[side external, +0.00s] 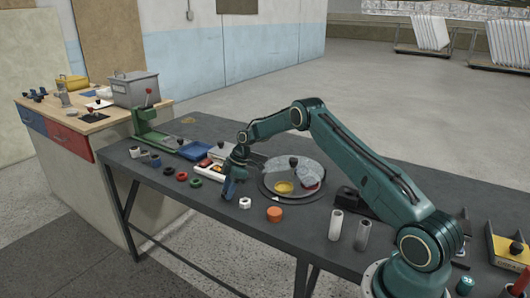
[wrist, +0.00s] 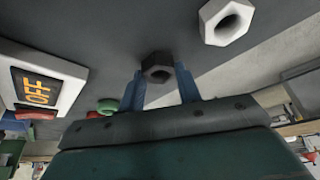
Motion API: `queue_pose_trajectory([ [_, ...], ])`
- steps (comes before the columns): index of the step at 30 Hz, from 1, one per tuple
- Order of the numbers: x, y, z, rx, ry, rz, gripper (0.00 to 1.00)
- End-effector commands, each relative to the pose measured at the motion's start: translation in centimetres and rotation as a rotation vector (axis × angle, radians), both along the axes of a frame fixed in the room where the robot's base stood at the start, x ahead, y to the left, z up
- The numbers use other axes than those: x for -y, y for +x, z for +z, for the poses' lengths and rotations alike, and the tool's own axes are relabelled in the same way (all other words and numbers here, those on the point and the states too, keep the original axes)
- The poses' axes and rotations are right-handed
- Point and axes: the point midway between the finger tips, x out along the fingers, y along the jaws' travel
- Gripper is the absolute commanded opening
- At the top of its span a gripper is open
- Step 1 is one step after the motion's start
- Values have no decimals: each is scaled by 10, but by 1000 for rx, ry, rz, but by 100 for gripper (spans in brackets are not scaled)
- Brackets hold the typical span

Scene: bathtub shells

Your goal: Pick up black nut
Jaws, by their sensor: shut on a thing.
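My gripper (wrist: 160,82) shows in the wrist view with its two blue fingers on either side of a black hexagonal nut (wrist: 157,66). The fingers are shut on the nut at their tips. In the side external view my gripper (side external: 229,188) points down, low over the dark table, left of the white nut. The black nut cannot be made out there; my gripper seems to hide it. Whether it touches the table cannot be told.
A white nut (side external: 244,203) lies close to my gripper, with an orange piece (side external: 274,214) further right. Red and green rings (side external: 195,182) lie to the left. A round tray (side external: 265,190) stands behind. A white box marked OFF (wrist: 68,90) is at the wrist view's left.

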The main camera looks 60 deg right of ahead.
Motion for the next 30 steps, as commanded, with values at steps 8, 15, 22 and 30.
queue_pose_trajectory([
  [8, 1, 1, 30, 3, -1, 0, 12],
  [15, 1, 0, 67, 2, -1, -1, 12],
  [22, 1, 0, 91, 2, 0, 1, 12],
  [30, 0, 0, 97, 0, 0, 0, 12],
])
